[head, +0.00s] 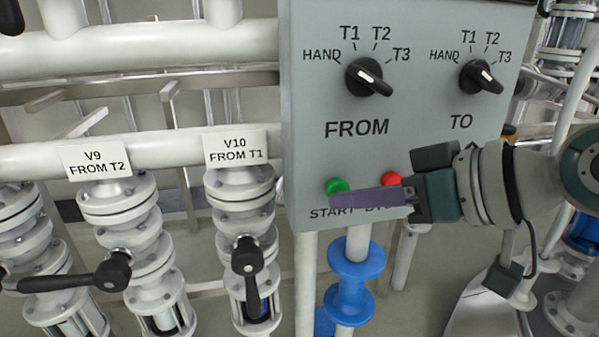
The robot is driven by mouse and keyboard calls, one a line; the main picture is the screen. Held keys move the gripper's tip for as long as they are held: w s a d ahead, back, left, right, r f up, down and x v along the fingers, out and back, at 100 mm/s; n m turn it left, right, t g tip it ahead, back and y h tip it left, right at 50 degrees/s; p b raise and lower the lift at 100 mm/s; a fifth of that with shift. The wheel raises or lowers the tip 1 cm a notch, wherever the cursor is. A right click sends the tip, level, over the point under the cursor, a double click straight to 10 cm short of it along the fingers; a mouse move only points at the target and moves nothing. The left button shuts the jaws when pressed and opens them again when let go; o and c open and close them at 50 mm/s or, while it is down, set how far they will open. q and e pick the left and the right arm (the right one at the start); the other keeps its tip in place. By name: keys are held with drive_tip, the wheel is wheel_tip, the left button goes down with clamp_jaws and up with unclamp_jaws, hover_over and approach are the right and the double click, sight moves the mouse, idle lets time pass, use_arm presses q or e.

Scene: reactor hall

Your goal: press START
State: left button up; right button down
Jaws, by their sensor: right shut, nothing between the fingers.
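The green START button (338,185) sits at the lower left of the grey control panel (420,150). The "START" label (331,213) shows below it. My right gripper (338,200) comes in from the right, shut and empty, with its purple fingers pointing left. Its fingertips overlap the lower edge of the green button in the head view. I cannot tell whether they touch it. The red button (393,180) is just above the fingers and partly hidden by them. The fingers and gripper body cover much of the label below it. My left gripper is not in view.
The panel carries a FROM knob (368,78) and a TO knob (480,77), both with pointers slanting right and down. At left are white pipes and valves with black handles, labelled V9 (96,161) and V10 (236,148). A blue flanged pipe (356,258) stands below the panel.

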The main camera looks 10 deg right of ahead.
drive_tip(key=shift+s+p, duration=0.35)
drive_tip(key=shift+s, duration=0.25)
drive_tip(key=shift+s, duration=0.15)
drive_tip(key=shift+s+d+p, duration=0.15)
drive_tip(key=shift+s+p, duration=1.3)
drive_tip(key=shift+s, duration=0.9)
